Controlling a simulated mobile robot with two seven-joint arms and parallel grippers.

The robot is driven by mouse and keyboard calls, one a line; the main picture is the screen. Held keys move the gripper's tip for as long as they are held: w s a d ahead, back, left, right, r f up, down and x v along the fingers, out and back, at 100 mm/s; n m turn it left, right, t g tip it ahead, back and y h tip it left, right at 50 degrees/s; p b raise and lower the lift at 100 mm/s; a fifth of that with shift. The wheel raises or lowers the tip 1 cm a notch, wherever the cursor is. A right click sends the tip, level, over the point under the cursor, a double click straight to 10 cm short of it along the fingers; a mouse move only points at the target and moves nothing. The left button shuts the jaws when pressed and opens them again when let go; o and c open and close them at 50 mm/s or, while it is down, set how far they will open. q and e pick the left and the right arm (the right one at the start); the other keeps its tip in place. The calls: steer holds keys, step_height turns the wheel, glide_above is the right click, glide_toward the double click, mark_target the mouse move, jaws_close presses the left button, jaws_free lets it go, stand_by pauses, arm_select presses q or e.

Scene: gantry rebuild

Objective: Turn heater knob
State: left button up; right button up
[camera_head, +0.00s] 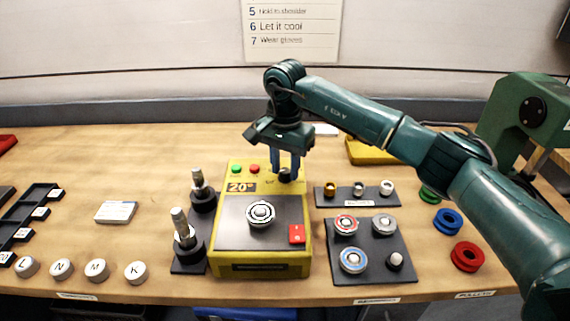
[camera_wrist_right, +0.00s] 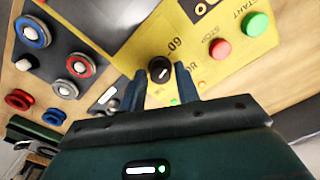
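The heater is a yellow box (camera_head: 233,262) with a dark top plate, a green and a red button, and a display reading 20°. Its black knob (camera_head: 285,175) sits at the back right of the box; in the wrist view the knob (camera_wrist_right: 160,70) has a white pointer mark. My right gripper (camera_head: 285,166) points down over the knob. In the wrist view its two blue fingers (camera_wrist_right: 161,92) stand open, one to each side of the knob, with gaps visible. I cannot tell whether either finger touches it. My left gripper is not in view.
A silver ringed part (camera_head: 261,214) sits on the heater plate. Dark posts (camera_head: 186,240) stand close on its left. A black tray (camera_head: 372,264) of round parts is on its right. A green machine (camera_head: 515,115) stands at the far right. The bench left of the posts has free room.

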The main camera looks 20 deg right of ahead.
steer(key=c, duration=0.6)
